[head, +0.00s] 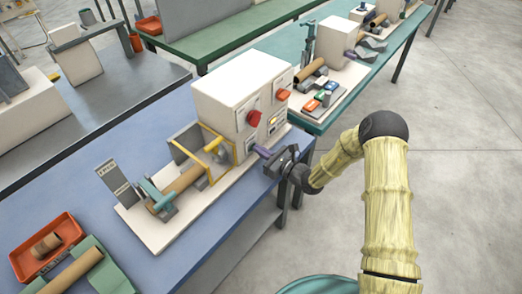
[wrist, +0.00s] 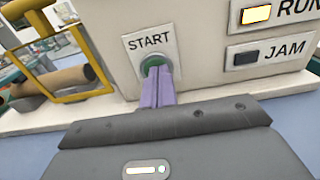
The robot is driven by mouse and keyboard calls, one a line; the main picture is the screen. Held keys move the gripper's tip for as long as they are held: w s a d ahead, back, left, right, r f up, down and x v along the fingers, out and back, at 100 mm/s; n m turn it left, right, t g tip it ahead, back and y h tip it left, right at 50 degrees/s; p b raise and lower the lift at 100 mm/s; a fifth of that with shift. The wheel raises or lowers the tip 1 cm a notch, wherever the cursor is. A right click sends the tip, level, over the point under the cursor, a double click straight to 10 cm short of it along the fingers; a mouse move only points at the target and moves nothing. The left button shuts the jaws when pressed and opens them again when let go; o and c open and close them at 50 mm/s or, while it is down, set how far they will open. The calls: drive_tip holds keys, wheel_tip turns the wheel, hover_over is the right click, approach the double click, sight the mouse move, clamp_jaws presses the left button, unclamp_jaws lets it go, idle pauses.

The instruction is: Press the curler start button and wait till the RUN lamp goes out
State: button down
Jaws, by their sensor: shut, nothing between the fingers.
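The curler (head: 232,90) is a white box on a pale base on the blue table. Its green start button (wrist: 153,61) sits under the START label in the wrist view. My gripper (wrist: 158,72) is shut and empty, its purple fingers together over the button's lower part. The tips appear to be at the button; I cannot tell how far it is pressed. The RUN lamp (wrist: 257,14) glows yellow-orange. The JAM lamp (wrist: 246,58) below it is dark. In the head view, my gripper (head: 260,151) reaches the box's front from the right.
A yellow guard frame (head: 209,172) and a brown tube (head: 184,182) are left of the box. A red knob (head: 254,118) is on its front. A red tray (head: 22,262) lies at lower left. Open floor (head: 470,210) is at right.

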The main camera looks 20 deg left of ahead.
drive_tip(key=shift+w+a+r, duration=0.1)
drive_tip(key=shift+a+r, duration=0.2)
drive_tip(key=shift+r, duration=0.05)
drive_tip(key=shift+w+d, duration=0.1)
drive_tip(key=shift+d, duration=0.2)
drive_tip(key=v, duration=1.4)
drive_tip(key=shift+s+f+b, duration=0.25)
drive_tip(key=shift+f+b, duration=0.15)
drive_tip(key=shift+b, duration=0.05)
